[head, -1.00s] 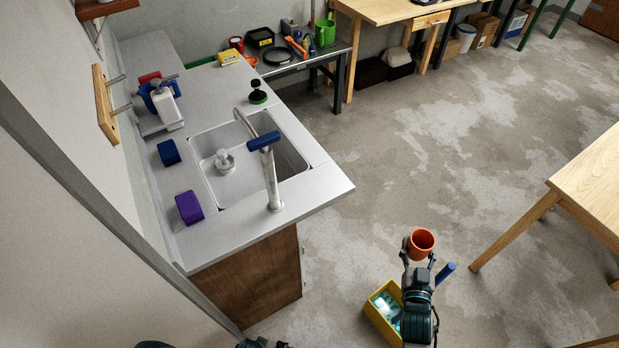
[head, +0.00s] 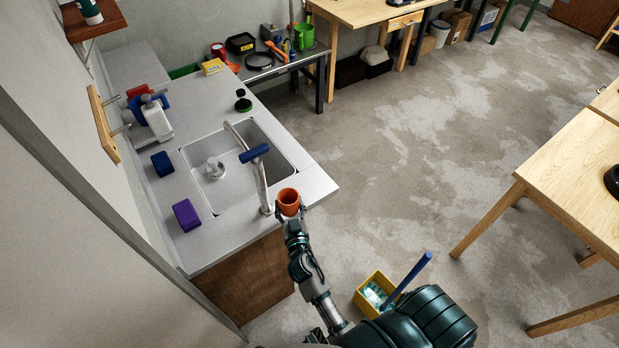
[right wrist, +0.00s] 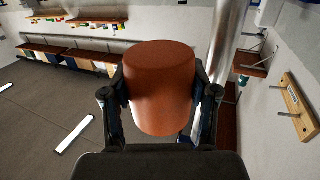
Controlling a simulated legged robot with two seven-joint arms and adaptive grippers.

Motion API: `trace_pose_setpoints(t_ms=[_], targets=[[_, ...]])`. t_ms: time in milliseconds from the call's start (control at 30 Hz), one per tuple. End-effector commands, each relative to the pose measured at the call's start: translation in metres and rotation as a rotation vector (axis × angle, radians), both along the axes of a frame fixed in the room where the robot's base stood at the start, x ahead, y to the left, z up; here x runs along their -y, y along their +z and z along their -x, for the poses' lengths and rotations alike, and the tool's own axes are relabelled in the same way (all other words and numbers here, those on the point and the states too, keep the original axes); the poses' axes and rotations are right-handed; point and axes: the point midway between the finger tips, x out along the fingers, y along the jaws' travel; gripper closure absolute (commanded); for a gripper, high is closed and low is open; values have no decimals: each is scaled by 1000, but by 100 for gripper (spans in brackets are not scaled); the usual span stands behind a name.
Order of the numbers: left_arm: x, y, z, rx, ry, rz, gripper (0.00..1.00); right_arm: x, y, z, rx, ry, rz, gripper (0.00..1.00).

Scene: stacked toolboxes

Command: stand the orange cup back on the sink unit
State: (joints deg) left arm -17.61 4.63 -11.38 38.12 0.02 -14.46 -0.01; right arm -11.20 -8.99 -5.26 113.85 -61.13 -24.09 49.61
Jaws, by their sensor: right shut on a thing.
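The orange cup (head: 288,201) is held upright in my right gripper (head: 291,212), at the front right corner of the sink unit (head: 232,232) in the head view. In the right wrist view the cup (right wrist: 159,86) fills the middle, with a finger of the gripper (right wrist: 162,100) on each side of it. The tap (head: 259,175) stands just left of the cup. Whether the cup's base touches the worktop or is above it, I cannot tell. My left gripper does not show.
The sink basin (head: 214,188) lies behind the tap. A purple block (head: 186,214) and a blue block (head: 162,163) lie along the wall side. A yellow bin (head: 374,292) stands on the floor. A wooden table (head: 575,170) is at the right.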

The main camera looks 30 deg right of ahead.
Motion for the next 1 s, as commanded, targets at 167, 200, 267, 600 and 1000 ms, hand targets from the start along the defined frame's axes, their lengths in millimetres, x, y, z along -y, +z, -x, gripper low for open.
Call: trace_pose_setpoints(t_ms=[167,200,267,600,1000], targets=[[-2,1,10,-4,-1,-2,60,1,1,-1,1,-12,1,96],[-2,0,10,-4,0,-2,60,1,0,-1,1,-12,1,96],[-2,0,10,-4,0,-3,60,2,0,-1,1,-12,1,96],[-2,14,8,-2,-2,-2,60,34,1,-24,2,-10,12,96],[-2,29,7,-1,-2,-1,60,108,-10,-73,1,-11,5,96]])
